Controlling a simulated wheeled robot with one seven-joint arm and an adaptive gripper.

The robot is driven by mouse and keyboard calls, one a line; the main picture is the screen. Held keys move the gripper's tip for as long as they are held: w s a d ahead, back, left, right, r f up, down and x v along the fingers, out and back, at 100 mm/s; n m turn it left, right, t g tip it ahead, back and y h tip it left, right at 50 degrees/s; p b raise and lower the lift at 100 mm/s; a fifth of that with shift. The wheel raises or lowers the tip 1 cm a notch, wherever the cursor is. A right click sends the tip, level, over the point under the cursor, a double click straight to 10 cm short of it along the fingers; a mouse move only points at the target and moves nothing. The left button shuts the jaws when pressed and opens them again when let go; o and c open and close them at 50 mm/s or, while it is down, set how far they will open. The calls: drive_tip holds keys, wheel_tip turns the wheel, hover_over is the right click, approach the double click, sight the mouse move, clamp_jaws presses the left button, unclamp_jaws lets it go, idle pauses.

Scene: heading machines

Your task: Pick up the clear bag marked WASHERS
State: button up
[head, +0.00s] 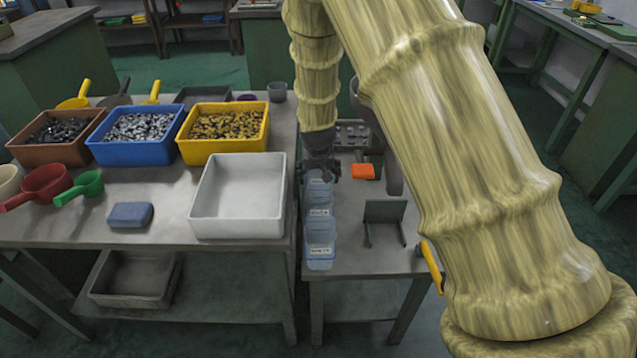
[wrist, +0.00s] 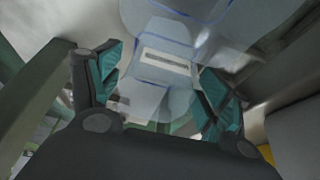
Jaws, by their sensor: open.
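Several clear bluish bags with white labels stand in a row along the left edge of the right-hand table. The front bag (head: 320,252) and the middle bag (head: 320,218) show labels too small to read surely. The back bag (head: 318,187) lies just under my gripper (head: 320,170), which partly hides it. I cannot tell which bag is marked WASHERS. In the wrist view my gripper (wrist: 163,72) is open. Its teal-padded fingers stand on either side of a clear bag (wrist: 150,95), whose label is unreadable. I cannot tell whether they touch it.
An orange block (head: 363,171) and a dark green stand (head: 384,220) are on the same table, right of the bags. A white bin (head: 240,228) stands close on the left. Blue (head: 97,150) and yellow (head: 188,151) bins of parts are farther left.

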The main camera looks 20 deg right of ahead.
drive_tip(key=shift+x, duration=0.9)
drive_tip(key=shift+c, duration=0.4)
drive_tip(key=c, duration=0.6)
drive_tip(key=shift+c, duration=0.3)
drive_tip(key=shift+w+r, duration=0.1)
drive_tip(key=shift+r, duration=0.05)
